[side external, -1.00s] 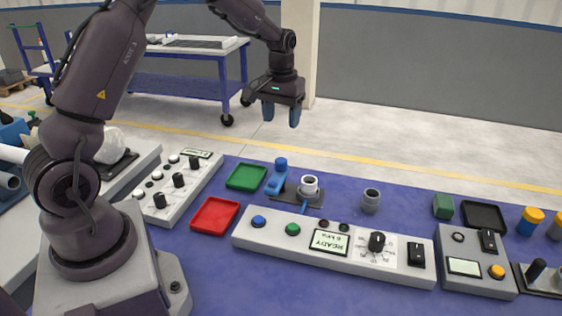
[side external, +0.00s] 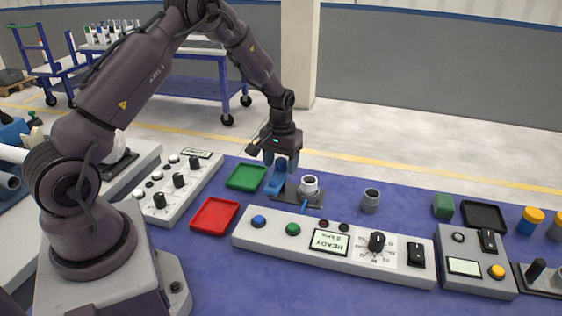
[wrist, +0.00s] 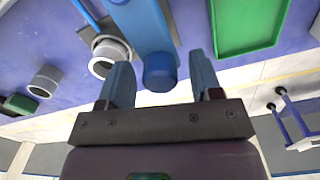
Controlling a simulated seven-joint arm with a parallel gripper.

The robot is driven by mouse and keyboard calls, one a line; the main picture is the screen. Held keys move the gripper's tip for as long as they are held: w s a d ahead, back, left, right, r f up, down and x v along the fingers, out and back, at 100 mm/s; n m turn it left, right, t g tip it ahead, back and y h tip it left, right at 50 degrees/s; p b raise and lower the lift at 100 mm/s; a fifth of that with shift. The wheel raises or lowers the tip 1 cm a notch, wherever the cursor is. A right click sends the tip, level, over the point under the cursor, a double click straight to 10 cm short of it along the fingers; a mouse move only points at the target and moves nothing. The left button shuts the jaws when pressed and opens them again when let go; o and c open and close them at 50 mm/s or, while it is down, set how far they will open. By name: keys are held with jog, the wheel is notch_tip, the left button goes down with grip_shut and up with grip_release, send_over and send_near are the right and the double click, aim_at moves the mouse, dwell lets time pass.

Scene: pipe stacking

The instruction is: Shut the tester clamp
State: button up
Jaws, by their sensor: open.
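The tester clamp is a blue lever (side external: 275,183) on a dark base plate (side external: 310,197), beside a white-rimmed grey pipe piece (side external: 309,184) standing on that plate. My gripper (side external: 281,162) is at the lever's raised end, pointing down, with its blue fingers open. In the wrist view the blue lever (wrist: 146,30) runs up between the two fingers (wrist: 161,80), its round knob lying in the gap; whether a finger touches it I cannot tell. In the side view the fingers hide the lever's top. The pipe piece also shows in the wrist view (wrist: 108,55), left of the lever.
A green tray (side external: 246,177) lies left of the clamp and a red tray (side external: 214,215) nearer. A control panel (side external: 330,242) reading READY is in front. A loose grey pipe piece (side external: 371,200) stands to the right. A knob box (side external: 172,187) is left.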

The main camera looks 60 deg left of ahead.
grip_shut()
jog(key=shift+n, duration=0.3)
jog(key=n, duration=0.8)
jog(key=shift+n, duration=0.4)
jog(key=n, duration=0.4)
jog(key=shift+n, duration=2.2)
jog(key=shift+r, duration=0.1)
